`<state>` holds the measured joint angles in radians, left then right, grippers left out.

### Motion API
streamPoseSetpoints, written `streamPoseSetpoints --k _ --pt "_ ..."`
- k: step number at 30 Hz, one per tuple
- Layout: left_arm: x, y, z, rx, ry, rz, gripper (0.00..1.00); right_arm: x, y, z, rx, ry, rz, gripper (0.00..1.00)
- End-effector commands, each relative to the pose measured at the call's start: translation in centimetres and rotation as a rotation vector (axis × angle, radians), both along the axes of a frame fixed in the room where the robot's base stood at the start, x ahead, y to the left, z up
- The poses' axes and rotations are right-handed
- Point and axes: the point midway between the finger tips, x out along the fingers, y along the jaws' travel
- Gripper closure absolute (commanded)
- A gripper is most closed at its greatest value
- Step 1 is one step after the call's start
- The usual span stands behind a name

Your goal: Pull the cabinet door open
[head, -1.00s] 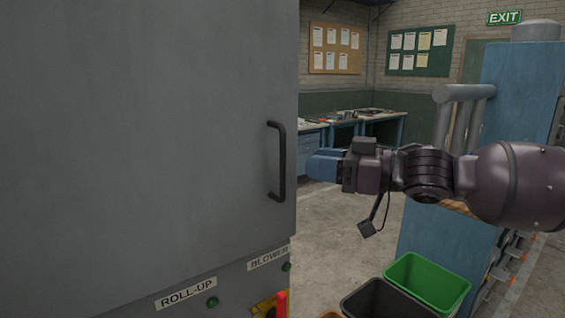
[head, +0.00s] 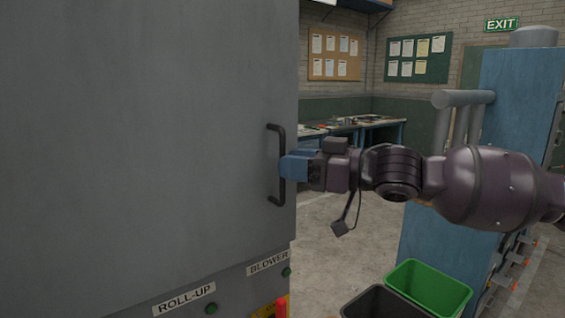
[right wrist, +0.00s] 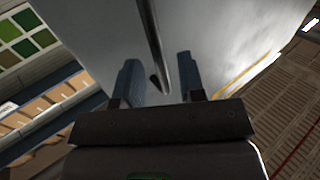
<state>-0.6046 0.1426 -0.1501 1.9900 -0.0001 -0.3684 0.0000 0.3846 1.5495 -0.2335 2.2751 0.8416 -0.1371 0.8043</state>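The cabinet door (head: 150,130) is a large flat grey panel filling the left of the head view. It looks shut. Its dark vertical bar handle (head: 283,140) is near the door's right edge. My right gripper (head: 286,166) comes in from the right, with its blue fingers at the middle of the handle. In the right wrist view the fingers are open, one on each side of the dark handle (right wrist: 154,45), with visible gaps. Contact with the bar cannot be made out. My left gripper is in neither view.
Below the door are labels "ROLL-UP" (head: 185,299) and "BLOWER" (head: 268,262) with green buttons. A green bin (head: 440,285) and a black bin (head: 375,302) stand at lower right, near a blue panel (head: 520,110). A workbench (head: 380,124) is behind. Bare floor lies between.

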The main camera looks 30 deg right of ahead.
Motion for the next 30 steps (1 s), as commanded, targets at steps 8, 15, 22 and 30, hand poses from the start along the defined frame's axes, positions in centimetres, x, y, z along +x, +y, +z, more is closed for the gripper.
streamPoseSetpoints --k 8,15,22,30 --pt "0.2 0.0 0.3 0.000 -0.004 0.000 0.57 1.3 1.2 0.1 0.004 -0.002 0.001 0.63" --pt "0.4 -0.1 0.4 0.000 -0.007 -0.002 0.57 1.8 1.6 0.0 0.000 0.000 0.000 0.63" --pt "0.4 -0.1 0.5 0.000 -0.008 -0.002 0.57 1.9 1.7 0.0 0.001 0.001 0.000 0.63" --pt "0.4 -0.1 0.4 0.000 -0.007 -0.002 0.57 1.8 1.7 0.0 0.001 0.001 0.000 0.97"
